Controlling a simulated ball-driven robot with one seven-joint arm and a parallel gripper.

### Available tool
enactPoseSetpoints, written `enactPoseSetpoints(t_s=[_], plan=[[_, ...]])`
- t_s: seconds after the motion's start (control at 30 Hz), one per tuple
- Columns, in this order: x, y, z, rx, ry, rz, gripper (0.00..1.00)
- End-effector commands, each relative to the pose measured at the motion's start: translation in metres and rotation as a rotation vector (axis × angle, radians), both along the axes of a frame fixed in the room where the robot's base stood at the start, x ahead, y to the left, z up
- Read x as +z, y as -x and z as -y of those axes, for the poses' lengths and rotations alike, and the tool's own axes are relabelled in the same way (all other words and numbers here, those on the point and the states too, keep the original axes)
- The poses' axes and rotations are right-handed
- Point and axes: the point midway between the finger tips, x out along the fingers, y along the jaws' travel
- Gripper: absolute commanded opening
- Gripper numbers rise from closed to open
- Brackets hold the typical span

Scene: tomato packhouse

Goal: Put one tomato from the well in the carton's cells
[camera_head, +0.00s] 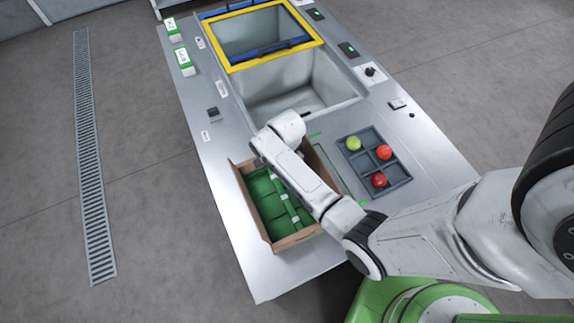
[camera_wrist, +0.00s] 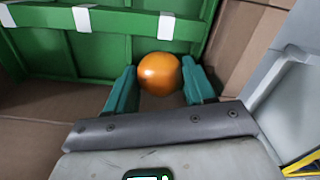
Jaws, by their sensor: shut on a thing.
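An orange tomato (camera_wrist: 160,73) sits between the teal fingers of my gripper (camera_wrist: 160,80), which is shut on it. The cardboard carton (camera_head: 296,239) stands on the metal bench, with green cells (camera_head: 266,197) and white clips on their dividers. In the wrist view, the tomato is beside a green divider (camera_wrist: 100,22) and near the brown carton wall (camera_wrist: 237,42). I cannot tell how high it is above the carton floor. In the head view, my arm crosses the carton and hides the gripper and tomato. The metal well (camera_head: 280,90) lies behind the carton; no tomatoes show in its visible part.
A dark grey tray (camera_head: 396,176) right of the carton holds a green tomato (camera_head: 353,143), an orange-red tomato (camera_head: 384,152) and a red tomato (camera_head: 379,180). A yellow frame (camera_head: 275,55) borders the well's far part. Free bench surface (camera_head: 232,220) lies left of the carton.

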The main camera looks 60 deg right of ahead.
Motion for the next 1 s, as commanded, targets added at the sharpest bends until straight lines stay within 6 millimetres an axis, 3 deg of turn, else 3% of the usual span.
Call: enactPoseSetpoints(t_s=[0.47,0.5,0.8,0.97,1.0], plan=[[0.0001,-0.0003,-0.0002,0.000,0.000,0.001,0.39],[0.0001,-0.0003,-0.0002,0.000,0.000,0.001,0.55],[0.0001,-0.0003,-0.0002,0.000,0.000,0.001,0.83],[0.0001,-0.0003,-0.0002,0.000,0.000,0.001,0.83],[0.0000,-0.0002,-0.0004,0.000,0.000,0.001,0.79]])
